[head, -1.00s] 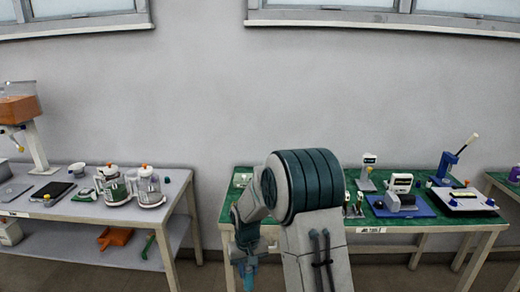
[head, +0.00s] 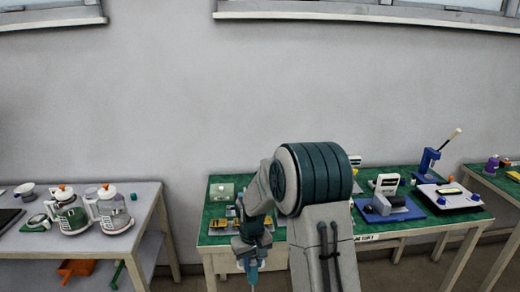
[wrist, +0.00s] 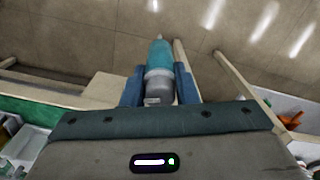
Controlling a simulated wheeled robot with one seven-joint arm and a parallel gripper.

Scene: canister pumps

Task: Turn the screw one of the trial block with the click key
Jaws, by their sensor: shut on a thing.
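My gripper (head: 251,262) hangs low in front of the green-topped table (head: 405,226), below the height of its top. It is shut on a teal and grey tool, seemingly the click key (wrist: 160,58). In the wrist view, the tool's grey part sits between the two blue fingers and its teal end points away over the floor. The teal end also shows in the head view. I cannot pick out the trial block or screw one for certain; my arm covers part of the table. Small yellow and grey parts (head: 223,222) lie partly behind my arm.
A pale green box (head: 222,191) stands at the table's back left. A blue-based device (head: 387,205) and a lever press (head: 431,160) stand to the right. A table with two glass jugs (head: 109,213) is at left, with a floor gap between the tables.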

